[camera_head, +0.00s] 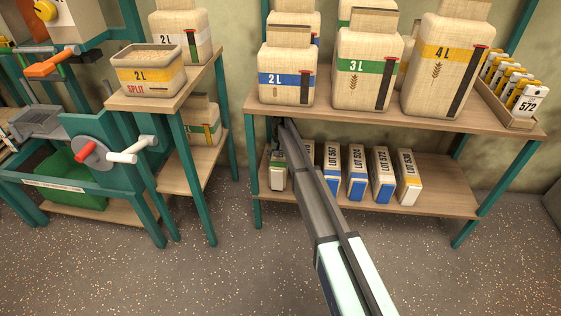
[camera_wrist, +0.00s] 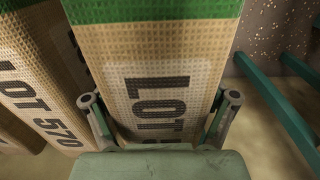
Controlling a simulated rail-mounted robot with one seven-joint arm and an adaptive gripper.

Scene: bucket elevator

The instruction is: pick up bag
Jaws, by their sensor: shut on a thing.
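A small woven bag (camera_wrist: 155,65) with a green band and dark "LOT" lettering fills the middle of the wrist view. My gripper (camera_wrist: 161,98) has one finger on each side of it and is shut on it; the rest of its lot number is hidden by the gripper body. In the head view, a bag (camera_head: 277,177) at the left end of the lower shelf is partly covered by my arm. I cannot tell whether the held bag is lifted off its support.
A bag marked LOT 570 (camera_wrist: 38,90) stands close left in the wrist view. More lot bags (camera_head: 356,172) stand in a row on the lower shelf (camera_head: 445,185). The upper shelf (camera_head: 380,122) holds large bags. A bench with cranks (camera_head: 100,155) is at left; floor in front is clear.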

